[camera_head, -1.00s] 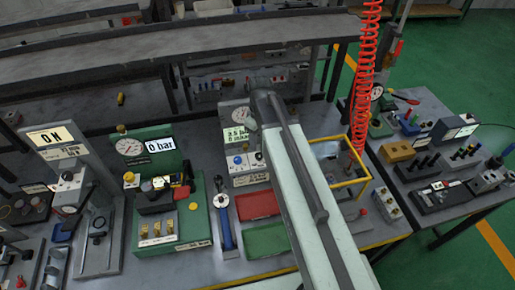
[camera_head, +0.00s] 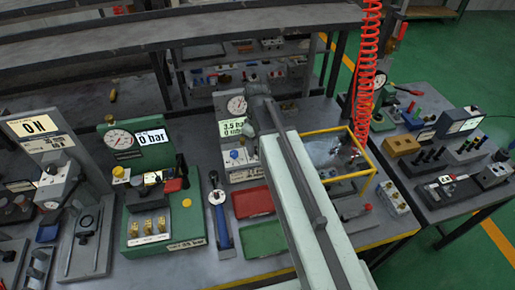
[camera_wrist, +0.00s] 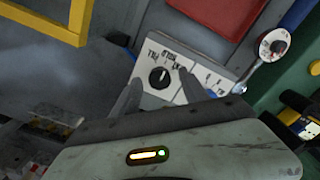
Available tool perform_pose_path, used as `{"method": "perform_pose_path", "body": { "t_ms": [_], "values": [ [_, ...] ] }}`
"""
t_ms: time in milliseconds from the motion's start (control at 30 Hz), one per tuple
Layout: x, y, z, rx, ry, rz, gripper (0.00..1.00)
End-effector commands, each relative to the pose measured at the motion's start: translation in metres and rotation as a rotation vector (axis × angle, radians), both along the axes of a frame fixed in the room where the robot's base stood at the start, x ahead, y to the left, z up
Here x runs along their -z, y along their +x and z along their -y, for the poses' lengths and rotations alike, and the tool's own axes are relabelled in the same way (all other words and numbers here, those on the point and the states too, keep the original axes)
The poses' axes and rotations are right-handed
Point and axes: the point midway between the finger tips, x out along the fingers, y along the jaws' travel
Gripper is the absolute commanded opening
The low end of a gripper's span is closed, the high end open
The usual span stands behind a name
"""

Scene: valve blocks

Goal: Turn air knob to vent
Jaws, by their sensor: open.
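The air knob (camera_wrist: 159,77) is a black round knob on a white label panel (camera_wrist: 178,62) in the wrist view. The words around it look like FILL, HOLD and VENT. A pale mark on the knob seems to point up toward the middle word, but it is too small to be sure. My gripper (camera_wrist: 156,88) is open, one finger to each side of the knob in the picture. I cannot tell whether the fingers touch it. In the head view my arm hides the knob and the gripper. A display (camera_head: 234,127) reading about 3.5 bar stands beside the arm.
A yellow frame (camera_head: 340,177) stands right of my arm; it shows in the wrist view (camera_wrist: 62,28). A red tray (camera_head: 253,202) and green tray (camera_head: 263,239) lie left of the arm. A blue-handled tool (camera_head: 220,222) and a green gauge station (camera_head: 130,222) stand farther left.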

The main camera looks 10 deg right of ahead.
Motion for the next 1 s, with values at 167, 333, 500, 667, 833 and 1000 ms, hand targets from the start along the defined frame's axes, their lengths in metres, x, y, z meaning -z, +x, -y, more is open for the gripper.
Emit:
{"method": "perform_pose_path", "body": {
  "t_ms": [167,333,500,667,833,1000],
  "values": [
    [-0.0007,0.0,0.0001,0.0,0.0,0.0,0.16],
    [-0.0007,0.0,0.0035,0.002,0.0,0.0,0.0],
    [-0.0006,0.0,0.0015,0.023,-0.002,0.0,0.0],
    [-0.0006,0.0001,0.0011,0.087,-0.002,0.0,0.0],
    [-0.0006,0.0001,0.0011,0.206,-0.002,0.0,0.0],
    [-0.0006,0.0003,0.0012,0.354,-0.001,0.0,0.0]
  ]
}}
